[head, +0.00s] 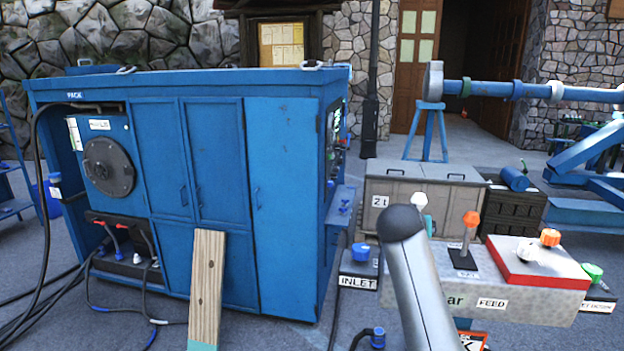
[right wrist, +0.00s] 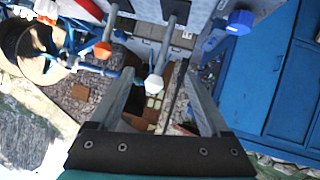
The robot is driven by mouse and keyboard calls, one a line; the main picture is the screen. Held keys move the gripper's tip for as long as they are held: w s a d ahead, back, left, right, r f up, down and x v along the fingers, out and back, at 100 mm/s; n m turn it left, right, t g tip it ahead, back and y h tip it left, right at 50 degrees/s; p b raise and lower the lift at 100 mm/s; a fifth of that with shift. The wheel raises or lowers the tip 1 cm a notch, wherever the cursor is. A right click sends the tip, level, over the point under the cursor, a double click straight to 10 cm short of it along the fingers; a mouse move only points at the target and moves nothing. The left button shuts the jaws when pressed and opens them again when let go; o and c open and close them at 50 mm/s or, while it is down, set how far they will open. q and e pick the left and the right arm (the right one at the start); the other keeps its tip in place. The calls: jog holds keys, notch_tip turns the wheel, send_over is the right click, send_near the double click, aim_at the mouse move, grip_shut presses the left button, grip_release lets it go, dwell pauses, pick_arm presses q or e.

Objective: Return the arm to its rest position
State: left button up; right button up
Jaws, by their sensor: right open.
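My right gripper (right wrist: 157,72) shows in the right wrist view, its two fingers apart and open. A white knob (right wrist: 153,84) appears between the fingertips in the picture, with nothing seen gripped. An orange-topped lever (right wrist: 102,50) is left of the fingers and a blue knob (right wrist: 240,20) is at upper right. No gripper can be made out in the head view, and my left gripper is not seen.
A large blue cabinet (head: 220,150) fills the left and centre. A wooden plank (head: 208,280) stands before it. A blue INLET knob (head: 360,252) is between cabinet and console. A red box (head: 535,262) tops the console. A blue beam (head: 535,91) crosses behind.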

jog(key=s+a+f+n+g+y, duration=0.3)
jog(key=s+f+g, duration=0.1)
jog(key=s+f, duration=1.55)
jog(key=s+a+f+n+g+y, duration=0.1)
jog(key=s+a+f+g+y, duration=0.15)
jog(key=s, duration=0.95)
jog(key=s+a+f+n+g+y, duration=0.1)
jog(key=s+a, duration=0.2)
jog(key=s, duration=0.8)
notch_tip(320, 180, down, 34)
jog(key=s+r+b, duration=0.1)
jog(key=s+b, duration=0.1)
jog(key=b, duration=1)
jog(key=s+d+f+g+b, duration=0.1)
jog(key=s+f+b, duration=0.5)
jog(key=f, duration=0.7)
jog(key=s+d+f+g+b, duration=0.1)
jog(key=s+f+b, duration=0.5)
jog(key=f, duration=0.8)
jog(key=s, duration=0.3)
jog(key=shift+s+d+n, duration=0.2)
jog(key=shift+d+n, duration=0.2)
